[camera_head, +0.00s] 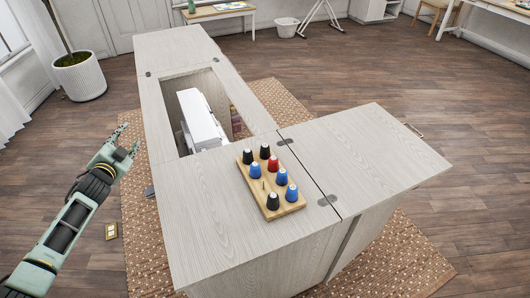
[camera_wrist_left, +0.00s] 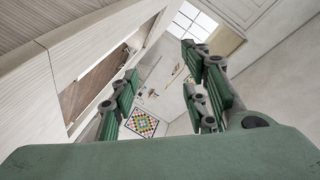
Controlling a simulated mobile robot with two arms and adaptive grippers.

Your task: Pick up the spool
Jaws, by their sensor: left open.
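Several spools stand on a wooden holder (camera_head: 269,205) on the cabinet top. They include a red spool (camera_head: 273,164), a blue spool (camera_head: 292,192), and a black spool (camera_head: 265,151). One bare peg shows in the holder. My left gripper (camera_head: 127,144) is open and empty, beside the cabinet's left edge and well away from the spools. Its spread green fingers also show in the left wrist view (camera_wrist_left: 165,95), with no spool in sight there. My right gripper is not in view.
The cabinet (camera_head: 202,235) has an open well with a white sewing machine (camera_head: 200,120) in it. A leaf (camera_head: 375,150) extends right. A patterned rug (camera_head: 135,235) lies below. A potted plant (camera_head: 80,77) stands at back left. The cabinet top around the holder is clear.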

